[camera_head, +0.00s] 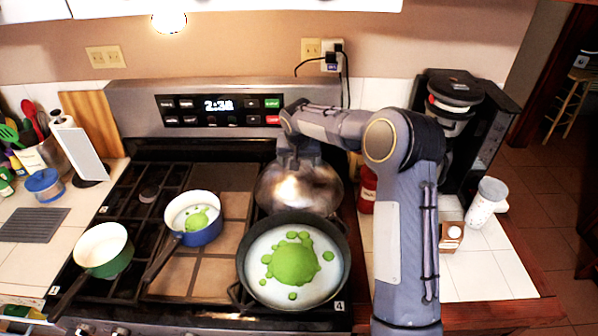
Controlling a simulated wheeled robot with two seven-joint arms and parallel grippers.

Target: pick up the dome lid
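The dome lid (318,190) is a shiny metal dome at the back right of the stove, behind the large dark pan (342,268). My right arm comes in from the lower right and bends over at the back. My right gripper (298,162) points down at the top of the dome lid. Its fingertips are not clear against the bright metal, so I cannot tell whether they touch or grip the lid. The lid's front edge is partly hidden by or close to the pan's rim. My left gripper is not in view.
The large pan holds green and white food. A blue pot (205,236) and a green pot (104,252) stand to its left on the grates. A coffee maker (455,92), a red container (367,190) and a white cup (486,203) are on the right counter.

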